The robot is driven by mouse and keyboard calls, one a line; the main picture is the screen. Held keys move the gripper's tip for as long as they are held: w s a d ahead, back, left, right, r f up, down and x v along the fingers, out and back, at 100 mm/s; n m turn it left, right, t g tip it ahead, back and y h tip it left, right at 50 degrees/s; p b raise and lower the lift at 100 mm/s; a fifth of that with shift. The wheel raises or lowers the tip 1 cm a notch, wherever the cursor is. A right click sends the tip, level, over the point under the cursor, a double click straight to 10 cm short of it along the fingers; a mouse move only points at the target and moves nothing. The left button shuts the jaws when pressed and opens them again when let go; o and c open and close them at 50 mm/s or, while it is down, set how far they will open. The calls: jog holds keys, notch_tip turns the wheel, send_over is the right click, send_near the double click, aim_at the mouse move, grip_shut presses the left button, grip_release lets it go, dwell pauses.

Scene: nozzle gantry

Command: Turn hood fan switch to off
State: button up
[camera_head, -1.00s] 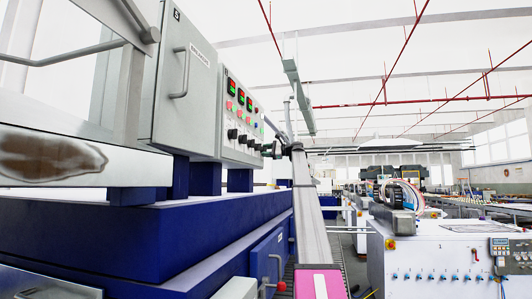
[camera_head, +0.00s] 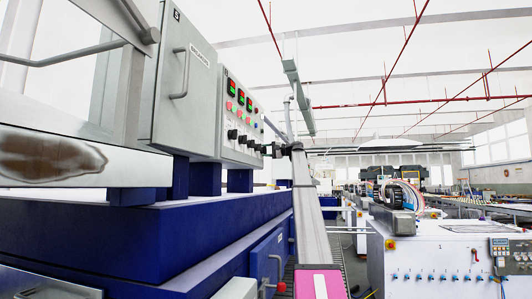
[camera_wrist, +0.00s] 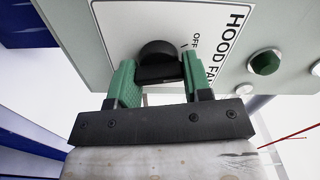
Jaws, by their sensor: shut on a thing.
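A green button (camera_wrist: 265,62) sits to the right of the label in the wrist view. The panel also carries red-lit displays (camera_head: 234,87) and buttons. A grey cabinet (camera_head: 170,95) stands left of it, and a blue machine body (camera_head: 150,235) lies below.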

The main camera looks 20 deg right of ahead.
jog(key=shift+n, duration=1.7)
jog(key=o, duration=0.9)
jog(key=shift+s, duration=0.1)
jog(key=v, duration=1)
jog(key=shift+s+d, duration=0.25)
jog(key=shift+d, duration=0.05)
